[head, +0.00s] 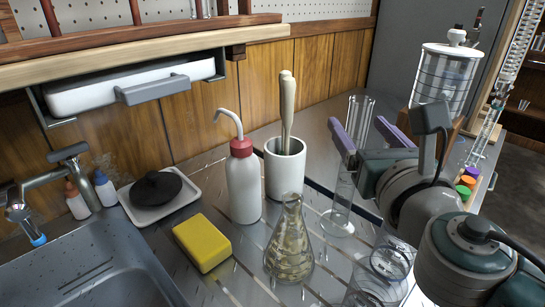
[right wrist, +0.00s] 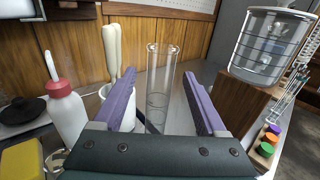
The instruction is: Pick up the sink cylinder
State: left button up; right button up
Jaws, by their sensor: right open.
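The sink cylinder is a tall clear glass cylinder (head: 341,198) standing upright on its round foot on the slatted drainboard (head: 225,275), right of the white pot. In the right wrist view the cylinder (right wrist: 162,85) stands centred between the purple fingers. My right gripper (head: 358,125) is open, with its two fingers on either side of the cylinder's upper part. Gaps show on both sides in the right wrist view. The fingers and wrist hide part of the cylinder in the head view. My left gripper is not in view.
A conical flask (head: 290,245), a red-capped wash bottle (head: 243,180) and a white pot (head: 285,170) with pestle stand left of the cylinder. A yellow sponge (head: 202,243) lies near the sink (head: 75,270). Clear glassware (head: 385,265) stands in front.

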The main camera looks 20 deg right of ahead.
jog(key=shift+x, duration=0.8)
grip_shut()
dwell(0.8)
